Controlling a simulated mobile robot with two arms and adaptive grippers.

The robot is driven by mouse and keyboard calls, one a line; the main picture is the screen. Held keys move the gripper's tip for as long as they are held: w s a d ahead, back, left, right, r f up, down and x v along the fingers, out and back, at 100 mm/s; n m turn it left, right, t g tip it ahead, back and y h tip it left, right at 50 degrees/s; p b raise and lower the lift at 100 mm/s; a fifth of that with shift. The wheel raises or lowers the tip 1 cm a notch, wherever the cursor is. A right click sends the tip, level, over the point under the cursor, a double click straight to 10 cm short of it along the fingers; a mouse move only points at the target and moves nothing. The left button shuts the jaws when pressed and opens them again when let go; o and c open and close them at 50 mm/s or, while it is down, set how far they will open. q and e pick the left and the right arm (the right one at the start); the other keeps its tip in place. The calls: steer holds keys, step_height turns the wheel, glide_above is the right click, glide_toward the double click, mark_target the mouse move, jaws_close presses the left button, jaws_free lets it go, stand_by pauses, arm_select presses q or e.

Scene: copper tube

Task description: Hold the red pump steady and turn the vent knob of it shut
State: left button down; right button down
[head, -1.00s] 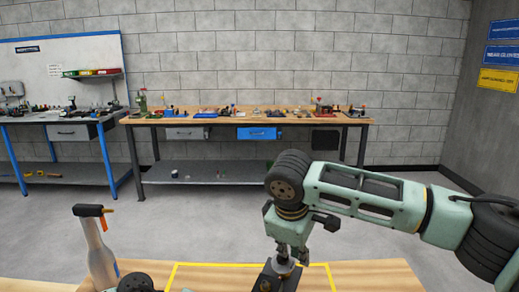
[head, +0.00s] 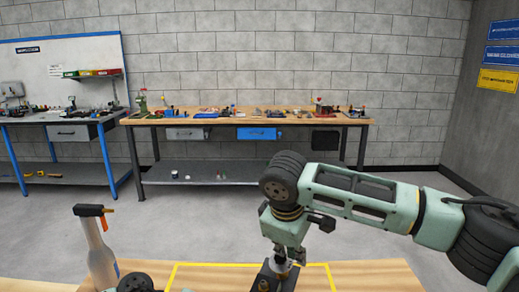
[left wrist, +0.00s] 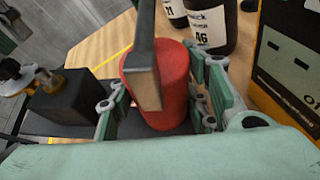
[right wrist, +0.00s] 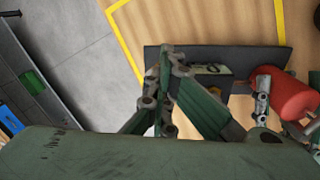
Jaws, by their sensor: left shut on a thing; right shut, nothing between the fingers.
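The pump's red cylinder (left wrist: 172,95) stands between the fingers of my left gripper (left wrist: 160,108) in the left wrist view. A grey bar crosses in front of it. In the right wrist view the red cylinder (right wrist: 287,93) shows at the right, beside the pump's dark base plate (right wrist: 190,55). My right gripper (right wrist: 165,65) is shut and empty over that base. In the head view it (head: 284,262) points down at a dark block (head: 268,279). A brass-coloured part (left wrist: 14,82), possibly the vent knob, shows by the right fingers; I cannot tell whether they touch.
A spray bottle (head: 98,250) stands at the left of the near wooden table (head: 395,276). Yellow tape (head: 250,265) marks an area around the pump.

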steer(key=shift+s+a+f, duration=0.3)
steer(key=shift+s+f, duration=0.05)
steer(key=shift+f, duration=0.15)
stand_by(0.5)
steer(key=shift+s+a+r, duration=0.15)
steer(key=shift+a, duration=0.1)
stand_by(0.3)
steer(key=shift+s, duration=0.1)
steer(key=shift+s+d, duration=0.2)
steer(key=shift+s, duration=0.05)
steer(key=v, duration=0.6)
stand_by(0.3)
steer(key=shift+d, duration=0.1)
